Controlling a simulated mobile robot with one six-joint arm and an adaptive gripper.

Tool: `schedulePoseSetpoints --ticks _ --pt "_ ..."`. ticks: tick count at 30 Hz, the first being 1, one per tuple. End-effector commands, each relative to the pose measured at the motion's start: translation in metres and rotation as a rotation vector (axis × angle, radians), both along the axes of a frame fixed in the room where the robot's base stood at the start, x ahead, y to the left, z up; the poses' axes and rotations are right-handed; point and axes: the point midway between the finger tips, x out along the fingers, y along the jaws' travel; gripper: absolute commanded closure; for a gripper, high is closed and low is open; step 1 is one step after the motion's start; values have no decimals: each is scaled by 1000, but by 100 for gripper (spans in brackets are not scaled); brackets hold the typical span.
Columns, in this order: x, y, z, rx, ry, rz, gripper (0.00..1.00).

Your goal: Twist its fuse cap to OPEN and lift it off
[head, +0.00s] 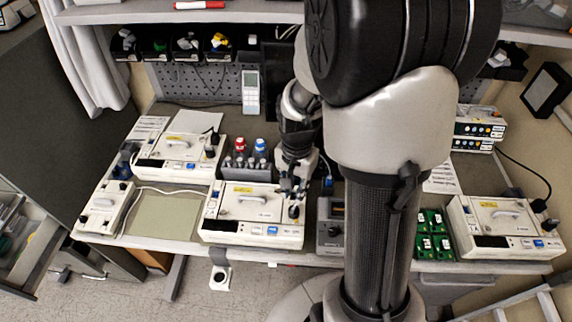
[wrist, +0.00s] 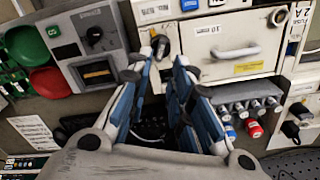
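The white infusion pump (head: 247,229) stands at the front middle of the bench, with a grey handle and a yellow label on its lid. A dark round cap (head: 294,211) sits at its right end, and I take it for the fuse cap. My gripper (head: 296,187) hangs just behind and above that end. In the wrist view, my gripper (wrist: 165,66) points at the pump (wrist: 222,38), its blue-sided fingers apart. Dark parts show between and beyond the fingertips. I cannot tell whether the fingers touch the cap, and its OPEN marking is not readable.
A grey box with a dial (wrist: 96,35) stands close beside the pump. A rack of vials (wrist: 245,108) with red and blue caps is close on the other side. Other pumps stand at the back left (head: 178,158) and far right (head: 503,226). A greenish mat (head: 163,215) lies clear at left.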

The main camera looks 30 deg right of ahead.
Motion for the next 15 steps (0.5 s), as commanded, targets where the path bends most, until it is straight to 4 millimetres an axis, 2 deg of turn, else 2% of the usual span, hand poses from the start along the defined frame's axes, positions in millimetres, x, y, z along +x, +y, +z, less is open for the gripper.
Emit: schedulePoseSetpoints --ticks 15 --pt "0 0 -61 0 1 3 80"
